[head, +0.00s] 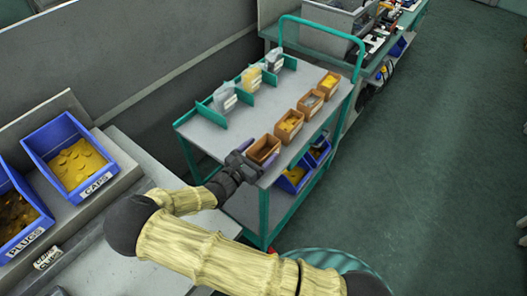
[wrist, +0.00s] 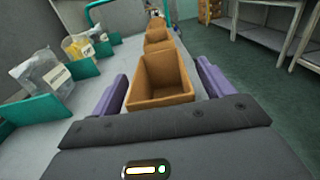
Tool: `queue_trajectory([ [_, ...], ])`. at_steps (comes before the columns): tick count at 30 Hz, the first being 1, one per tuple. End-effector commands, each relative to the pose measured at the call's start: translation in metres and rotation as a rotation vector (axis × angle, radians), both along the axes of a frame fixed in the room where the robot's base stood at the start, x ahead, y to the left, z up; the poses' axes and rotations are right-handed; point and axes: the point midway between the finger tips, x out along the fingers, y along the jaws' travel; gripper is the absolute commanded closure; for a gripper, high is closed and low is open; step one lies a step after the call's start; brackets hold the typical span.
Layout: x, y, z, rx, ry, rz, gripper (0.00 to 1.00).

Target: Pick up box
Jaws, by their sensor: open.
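Several brown open-topped boxes stand in a row along the right side of a grey cart top (head: 205,136). The nearest box (head: 263,149) looks empty, and my gripper (head: 254,165) is at its near end. In the wrist view the same box (wrist: 160,80) stands between the two purple fingers of my gripper (wrist: 160,88). The fingers are apart, one on each side of it, and a gap shows on the right. The box sits upright on the cart. Its near lower part is hidden by the gripper body.
Behind it, other brown boxes (head: 289,126) hold yellowish parts. Bags (head: 224,97) stand between green dividers on the cart's left. Blue bins (head: 292,176) sit on the lower shelf. A CAPS bin (head: 58,136) and PLUGS bin are at left. Open floor (head: 430,160) lies to the right.

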Motion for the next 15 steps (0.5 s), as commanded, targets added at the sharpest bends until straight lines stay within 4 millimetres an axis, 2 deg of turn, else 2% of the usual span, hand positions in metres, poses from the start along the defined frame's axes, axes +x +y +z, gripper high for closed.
queue_trajectory([
  [3,0.0064,-0.0047,0.0002,-0.001,0.001,0.002,0.20],
  [15,0.0066,-0.0047,-0.0002,0.000,0.000,0.002,0.20],
])
